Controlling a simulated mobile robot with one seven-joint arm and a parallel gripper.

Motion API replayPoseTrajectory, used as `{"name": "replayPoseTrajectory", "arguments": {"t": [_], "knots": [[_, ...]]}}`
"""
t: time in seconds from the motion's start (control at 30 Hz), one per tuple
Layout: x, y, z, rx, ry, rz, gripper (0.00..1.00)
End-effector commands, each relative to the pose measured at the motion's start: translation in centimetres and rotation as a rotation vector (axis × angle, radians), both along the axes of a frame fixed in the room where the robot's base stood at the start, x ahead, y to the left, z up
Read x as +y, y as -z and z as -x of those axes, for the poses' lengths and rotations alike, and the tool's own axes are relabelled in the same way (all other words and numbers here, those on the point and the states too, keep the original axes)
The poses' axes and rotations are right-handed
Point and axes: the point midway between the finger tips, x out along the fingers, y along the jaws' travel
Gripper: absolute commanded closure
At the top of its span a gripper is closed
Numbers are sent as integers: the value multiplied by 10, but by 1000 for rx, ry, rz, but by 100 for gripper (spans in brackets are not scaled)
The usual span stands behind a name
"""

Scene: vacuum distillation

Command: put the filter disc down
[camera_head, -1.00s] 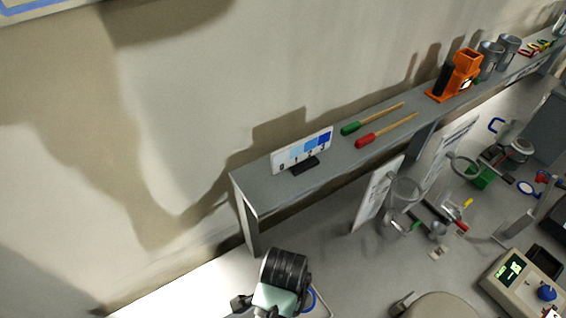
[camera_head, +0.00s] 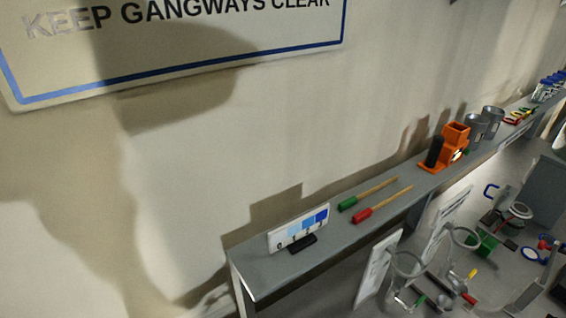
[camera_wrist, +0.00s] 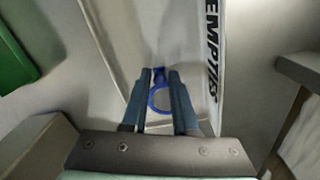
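In the wrist view my gripper (camera_wrist: 160,76) points into a pale grey space, its two blue-grey fingers close together. A blue ring with a small tab, which looks like the filter disc (camera_wrist: 154,109), sits between the fingers, and they appear shut on it. The fingers hide parts of its sides. I cannot tell whether it touches the surface beyond. My gripper is out of the head view.
A white strip lettered "EMPTIES" (camera_wrist: 213,48) runs along the right of the wrist view; a green object (camera_wrist: 14,52) is at left. In the head view, a grey shelf (camera_head: 345,235) holds a numbered card (camera_head: 299,229), two rods and an orange holder (camera_head: 447,148).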

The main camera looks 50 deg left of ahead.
Motion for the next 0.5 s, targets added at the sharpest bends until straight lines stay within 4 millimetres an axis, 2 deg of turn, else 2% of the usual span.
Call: {"name": "replayPoseTrajectory", "arguments": {"t": [0.03,0.07,0.1,0.37,0.5], "knots": [[0,0,0,0,0,0,62],[0,0,0,0,0,0,56],[0,0,0,0,0,0,55],[0,-2,0,0,0,0,55],[0,-11,-1,-3,0,-2,55]]}}
